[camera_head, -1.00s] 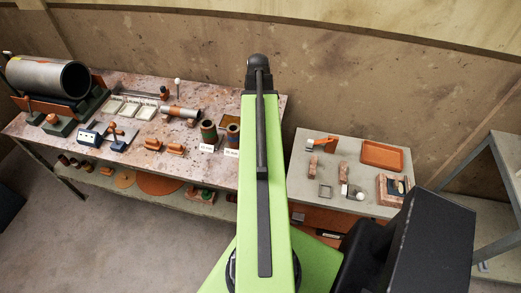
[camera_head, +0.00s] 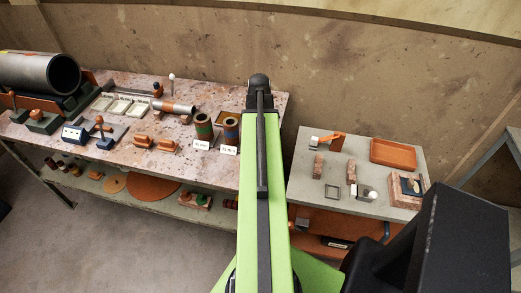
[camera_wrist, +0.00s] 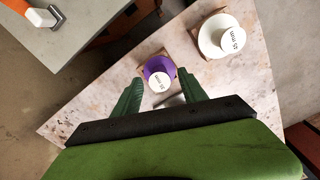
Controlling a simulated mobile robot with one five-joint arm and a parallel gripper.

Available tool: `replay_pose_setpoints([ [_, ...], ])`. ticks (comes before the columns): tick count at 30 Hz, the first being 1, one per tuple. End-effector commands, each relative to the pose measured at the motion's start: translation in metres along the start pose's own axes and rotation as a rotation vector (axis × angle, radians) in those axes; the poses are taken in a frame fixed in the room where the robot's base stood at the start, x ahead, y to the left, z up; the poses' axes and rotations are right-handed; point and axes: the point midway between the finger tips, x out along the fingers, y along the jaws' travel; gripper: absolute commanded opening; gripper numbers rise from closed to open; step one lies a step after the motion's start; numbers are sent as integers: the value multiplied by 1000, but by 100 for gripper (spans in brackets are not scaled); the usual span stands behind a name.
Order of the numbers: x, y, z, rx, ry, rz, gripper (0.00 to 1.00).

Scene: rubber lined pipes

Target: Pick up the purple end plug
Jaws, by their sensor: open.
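The purple end plug (camera_wrist: 150,68) shows in the wrist view on a brown base on the speckled bench top (camera_wrist: 105,88). It has a round white top with printed text. My gripper (camera_wrist: 160,92) is open, its two green fingers pointing toward the plug from either side of its near edge. Nothing is held, and I cannot tell the height gap. A white plug marked in mm (camera_wrist: 222,40) stands on a similar base to the upper right. I cannot make out the purple plug in the head view, where my arm covers part of the bench.
A grey table (camera_head: 305,185) with an orange tray (camera_head: 393,154) stands right of my arm. The bench (camera_head: 185,80) carries a large pipe (camera_head: 45,70) and two upright sleeves (camera_head: 204,127) (camera_head: 230,130) close to my arm. A floor gap separates bench and table.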

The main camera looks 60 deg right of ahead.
Motion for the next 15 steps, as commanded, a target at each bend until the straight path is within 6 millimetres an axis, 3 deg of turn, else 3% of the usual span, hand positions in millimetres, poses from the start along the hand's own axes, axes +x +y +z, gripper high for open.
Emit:
replay_pose_setpoints([
  [1, 14, 0, 0, 0, 0, 0, 50],
  [8, 11, 0, 0, -1, 0, 0, 50],
  [15, 11, 0, -1, -1, 0, 0, 21],
])
